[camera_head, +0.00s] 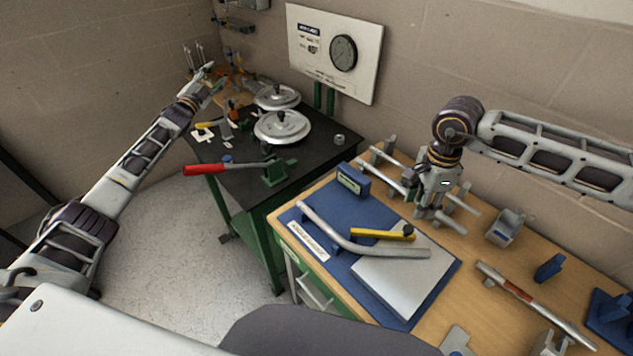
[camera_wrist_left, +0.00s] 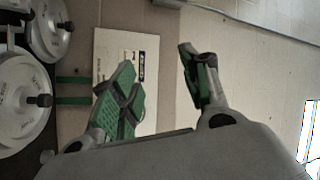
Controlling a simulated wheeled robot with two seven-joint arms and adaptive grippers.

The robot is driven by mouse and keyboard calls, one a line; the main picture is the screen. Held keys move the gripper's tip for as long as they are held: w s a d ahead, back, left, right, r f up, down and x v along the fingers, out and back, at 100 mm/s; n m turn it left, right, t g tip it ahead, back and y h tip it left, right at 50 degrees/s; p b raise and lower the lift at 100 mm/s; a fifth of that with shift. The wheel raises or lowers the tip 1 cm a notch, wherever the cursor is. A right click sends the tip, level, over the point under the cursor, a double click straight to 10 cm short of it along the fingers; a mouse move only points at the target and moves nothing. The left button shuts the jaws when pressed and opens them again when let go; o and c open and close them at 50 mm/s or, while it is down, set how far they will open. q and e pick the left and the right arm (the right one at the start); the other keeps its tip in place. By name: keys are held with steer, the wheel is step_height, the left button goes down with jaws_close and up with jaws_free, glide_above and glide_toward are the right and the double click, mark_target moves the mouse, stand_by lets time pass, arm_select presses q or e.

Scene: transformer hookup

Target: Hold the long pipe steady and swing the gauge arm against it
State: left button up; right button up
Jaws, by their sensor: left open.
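A long bent grey pipe (camera_head: 345,240) lies across the blue board (camera_head: 403,314) on the wooden bench. A yellow arm (camera_head: 375,234) with a black knob lies beside the pipe's right part; I take it as the gauge arm, and cannot tell if they touch. Several straight grey pipes (camera_head: 388,181) rest on a rack behind the board. My right gripper (camera_head: 428,213) points down among these pipes; its fingertips are too small to judge its grip. My left gripper (camera_head: 207,76) is raised over the far end of the dark table, open and empty in the left wrist view (camera_wrist_left: 155,85).
The dark table (camera_head: 243,178) carries silver discs (camera_head: 282,127) and a red-handled lever (camera_head: 205,169) that sticks out leftward. A gauge panel (camera_head: 335,50) hangs on the wall. A red-and-grey tool (camera_head: 520,293) and blue blocks (camera_head: 548,267) lie at the bench's right.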

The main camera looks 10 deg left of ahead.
arm_select(q)
steer(key=s+d+r+m+g+h, duration=0.1)
steer(key=d+r+m+h, duration=0.2)
steer(key=d+m+h, duration=0.45)
steer(key=d+r+m+g+h, duration=0.1)
steer(key=d+r+m+h, duration=0.25)
steer(key=d, duration=0.65)
steer(key=s+d+m+g+h, duration=0.3)
steer(key=s+d+m+g, duration=0.15)
steer(key=d+m, duration=0.4)
steer(key=s+d+m+g+h, duration=0.25)
steer(key=d+m+g, duration=0.35)
steer(key=d, duration=0.5)
steer(key=s+d+f+m+g+y, duration=0.1)
steer(key=s+d+f+m+g, duration=0.2)
steer(key=s+d+m+g, duration=0.3)
steer(key=m+g+y, duration=0.2)
steer(key=m+y, duration=1.4)
steer(key=y, duration=0.1)
glide_above(316, 217)
step_height(316, 217, down, 14)
steer(key=shift+w+r, duration=0.15)
steer(key=shift+f, duration=6.9)
